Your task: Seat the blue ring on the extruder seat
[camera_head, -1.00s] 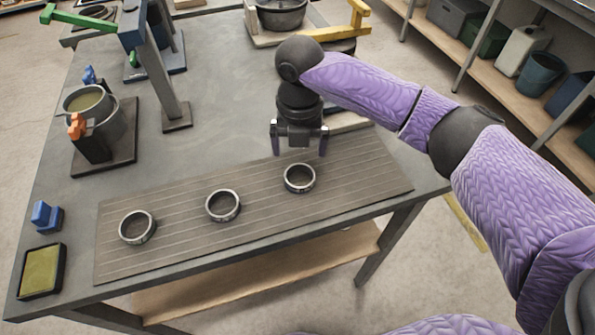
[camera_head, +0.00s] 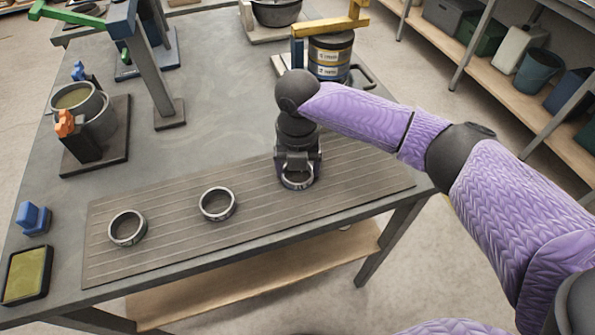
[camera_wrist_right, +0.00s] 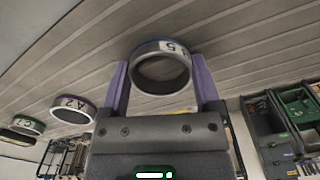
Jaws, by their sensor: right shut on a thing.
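A metal ring with a thin blue band (camera_wrist_right: 178,51) is between the purple fingers of my right gripper (camera_wrist_right: 159,66), which is shut on it. In the head view this ring (camera_head: 297,186) is at the right end of the ribbed mat (camera_head: 255,228), with my right gripper (camera_head: 297,180) pointing down around it. Two more rings, a middle one (camera_head: 218,217) and a left one (camera_head: 128,241), lie flat on the mat. In the wrist view the far ring (camera_wrist_right: 22,124) has a green band. I cannot tell which fixture holds the extruder seat. My left gripper is out of view.
Behind my gripper stands a labelled canister (camera_head: 330,58) under a yellow lever (camera_head: 335,25). A pot (camera_head: 83,101) with an orange-handled part (camera_head: 64,124) and a green-levered post (camera_head: 150,65) stand left. A blue block (camera_head: 32,217) and yellow-green pad (camera_head: 27,275) sit front left. The table's middle is clear.

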